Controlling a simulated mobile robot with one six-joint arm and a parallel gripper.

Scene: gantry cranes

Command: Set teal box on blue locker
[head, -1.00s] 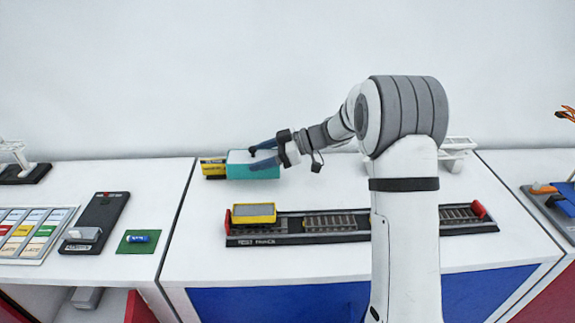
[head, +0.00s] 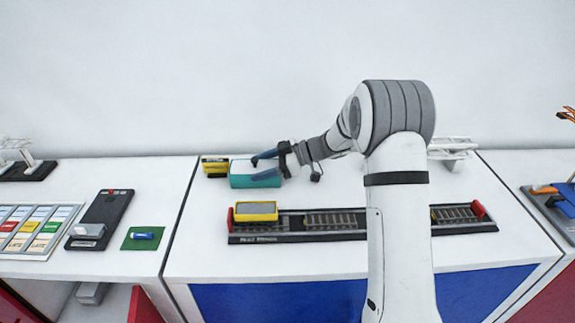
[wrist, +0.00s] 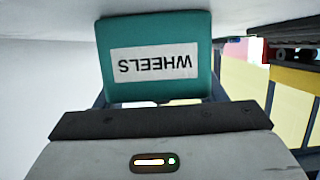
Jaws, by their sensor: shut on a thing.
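The teal box (head: 257,181) is at the back left of the white top of the blue-fronted locker (head: 250,303). My gripper (head: 268,166) is shut on the box, with its blue fingers reaching in from the right. In the wrist view the box (wrist: 155,85) sits between the fingers, with a white "WHEELS" label upside down. I cannot tell whether its underside touches the white top or hangs just above it.
A yellow and black block (head: 215,166) stands just behind and left of the box. A dark rail track (head: 290,237) with a yellow wagon (head: 255,211) lies in front. A white gantry (head: 452,148) stands back right. A left counter holds a green mat (head: 143,238).

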